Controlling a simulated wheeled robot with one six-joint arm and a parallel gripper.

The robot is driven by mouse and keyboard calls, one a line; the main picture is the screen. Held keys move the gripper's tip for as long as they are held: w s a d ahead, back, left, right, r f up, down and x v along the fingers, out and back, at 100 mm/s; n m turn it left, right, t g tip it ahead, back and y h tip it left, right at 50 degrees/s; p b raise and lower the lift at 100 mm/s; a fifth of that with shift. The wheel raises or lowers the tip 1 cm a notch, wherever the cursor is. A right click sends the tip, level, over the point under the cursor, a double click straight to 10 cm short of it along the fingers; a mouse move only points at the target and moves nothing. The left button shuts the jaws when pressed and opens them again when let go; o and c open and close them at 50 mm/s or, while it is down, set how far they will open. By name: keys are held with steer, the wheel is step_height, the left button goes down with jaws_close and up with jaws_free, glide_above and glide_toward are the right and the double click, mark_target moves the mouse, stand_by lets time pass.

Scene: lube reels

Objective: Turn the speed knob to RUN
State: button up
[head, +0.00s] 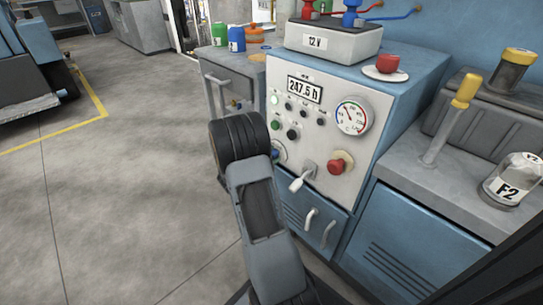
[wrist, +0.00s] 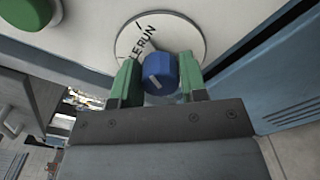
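The speed knob (wrist: 158,76) is blue with a short slanted white line on its face. It sits on a round white dial (wrist: 190,38) in the wrist view. RUN and part of another word ending in LE are readable left of and above the knob; which one the line points at is unclear. My gripper (wrist: 159,78) has its green fingers on either side of the knob, very close to it; I cannot tell whether both touch. In the head view the dial (head: 281,153) shows only partly, and my arm hides the fingers and most of the knob.
The panel (head: 325,150) also carries a red knob (head: 340,163), a lever (head: 301,180), a gauge (head: 352,116) and several small buttons. A green button (wrist: 25,12) is at upper left in the wrist view. A grey bench (head: 455,185) stands at right; open floor lies left.

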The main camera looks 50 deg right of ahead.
steer(key=o, duration=0.4)
steer(key=shift+a, duration=0.1)
steer(key=w+a+p, duration=0.1)
steer(key=a+p, duration=0.3)
steer(key=a, duration=0.9)
steer(key=shift+a, duration=0.25)
steer(key=shift+r, duration=0.1)
